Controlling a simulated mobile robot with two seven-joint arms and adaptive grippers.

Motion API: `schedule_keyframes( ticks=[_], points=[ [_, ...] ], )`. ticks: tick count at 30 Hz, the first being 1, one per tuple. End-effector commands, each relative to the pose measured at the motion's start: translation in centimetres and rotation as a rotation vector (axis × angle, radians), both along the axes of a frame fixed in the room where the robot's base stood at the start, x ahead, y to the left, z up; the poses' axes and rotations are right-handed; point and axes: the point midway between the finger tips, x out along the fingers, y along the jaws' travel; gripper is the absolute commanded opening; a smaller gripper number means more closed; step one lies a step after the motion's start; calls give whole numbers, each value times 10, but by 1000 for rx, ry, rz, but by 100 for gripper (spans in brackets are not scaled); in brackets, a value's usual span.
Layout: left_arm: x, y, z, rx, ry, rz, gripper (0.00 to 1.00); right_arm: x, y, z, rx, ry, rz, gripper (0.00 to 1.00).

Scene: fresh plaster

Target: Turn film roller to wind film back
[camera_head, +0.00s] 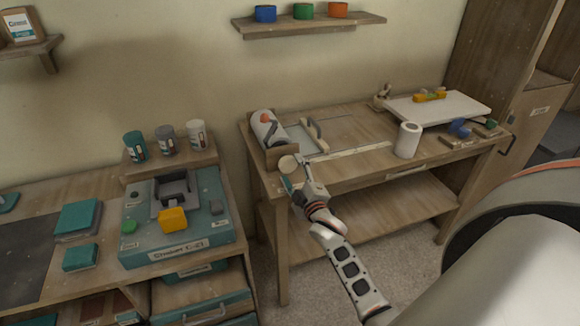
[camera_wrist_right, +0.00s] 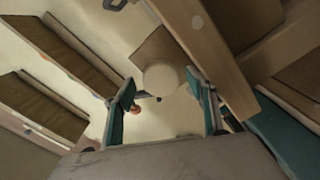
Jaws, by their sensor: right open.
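A white film roll (camera_head: 266,128) with an orange part on it sits in a wooden holder (camera_head: 279,157) at the left end of the workbench. A pale round knob (camera_head: 288,163) sits at the holder's front; it also shows in the right wrist view (camera_wrist_right: 160,79). My right gripper (camera_head: 298,176) is open and empty at the bench's front left edge, close to the knob. In the right wrist view its teal-lined fingers (camera_wrist_right: 163,98) stand apart, with the knob seen between and beyond their tips. I cannot tell whether they touch it. My left gripper is not in view.
The workbench (camera_head: 350,170) also holds a white paper roll (camera_head: 408,140), a ruler strip (camera_head: 347,154) and a white board (camera_head: 440,106). A teal machine (camera_head: 200,240) with a yellow block (camera_head: 172,219) stands on the left counter. Floor shows between the two.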

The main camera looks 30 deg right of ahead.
Motion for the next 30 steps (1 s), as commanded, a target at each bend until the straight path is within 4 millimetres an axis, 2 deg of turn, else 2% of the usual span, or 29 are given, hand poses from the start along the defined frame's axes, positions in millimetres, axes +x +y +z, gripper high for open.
schedule_keyframes(
  ticks=[3,10,30],
  points=[
    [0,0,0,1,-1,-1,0,-19,5,-3,1,5,-1,58],
    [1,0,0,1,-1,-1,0,-40,9,-1,2,2,-1,58],
    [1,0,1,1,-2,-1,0,-43,10,0,1,0,0,58]
  ],
)
